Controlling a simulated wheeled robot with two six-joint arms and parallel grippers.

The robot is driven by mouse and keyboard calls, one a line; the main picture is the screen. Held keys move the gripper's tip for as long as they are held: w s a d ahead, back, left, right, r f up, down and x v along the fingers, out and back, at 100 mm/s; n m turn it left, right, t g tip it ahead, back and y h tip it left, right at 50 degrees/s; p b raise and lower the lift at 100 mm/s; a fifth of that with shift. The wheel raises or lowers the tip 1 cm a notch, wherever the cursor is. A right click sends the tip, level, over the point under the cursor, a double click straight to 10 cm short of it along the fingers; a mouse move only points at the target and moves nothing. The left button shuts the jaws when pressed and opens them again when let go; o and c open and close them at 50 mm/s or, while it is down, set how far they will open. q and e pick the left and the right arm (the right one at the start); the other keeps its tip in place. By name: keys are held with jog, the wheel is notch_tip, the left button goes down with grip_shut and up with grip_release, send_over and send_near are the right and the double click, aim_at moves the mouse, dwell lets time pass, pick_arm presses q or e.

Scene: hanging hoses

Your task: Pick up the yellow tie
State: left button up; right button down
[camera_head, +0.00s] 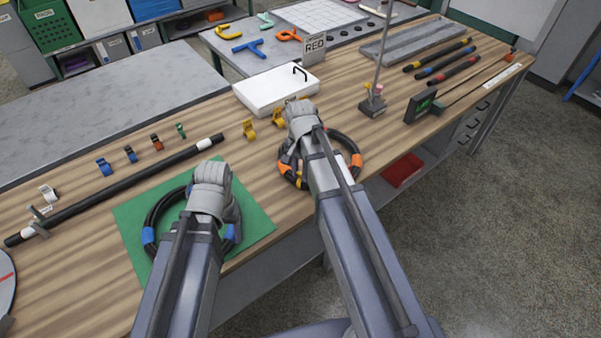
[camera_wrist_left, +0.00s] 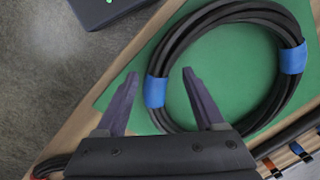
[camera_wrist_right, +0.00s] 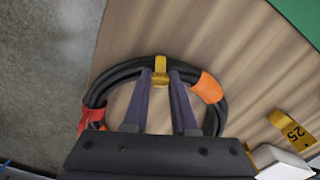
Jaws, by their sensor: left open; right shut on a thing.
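My right gripper (camera_wrist_right: 161,78) is shut on a small yellow tie (camera_wrist_right: 160,68) at the black hose coil. The tie lies across the coil, between my fingertips; whether it goes all round the coil is hidden. The coil (camera_wrist_right: 125,70) has an orange band and a red band and lies on the wooden bench. In the head view the coil (camera_head: 337,134) is partly hidden by my right arm. Another yellow tie (camera_head: 249,128) lies on the bench to the left, also seen in the right wrist view marked 25 (camera_wrist_right: 292,130). My left gripper (camera_wrist_left: 160,73) is open and empty over the green mat's coil.
A black coil with blue bands (camera_wrist_left: 155,92) lies on a green mat (camera_head: 135,218). A white box (camera_head: 270,92), small coloured ties and a long black hose (camera_head: 120,187) lie behind. A stand (camera_head: 372,105) and a dark device are to the right.

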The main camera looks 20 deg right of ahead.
notch_tip(320, 180, up, 10)
jog(key=p, duration=0.9)
jog(key=shift+f, duration=0.1)
jog(key=c, duration=1.3)
grip_release()
grip_shut()
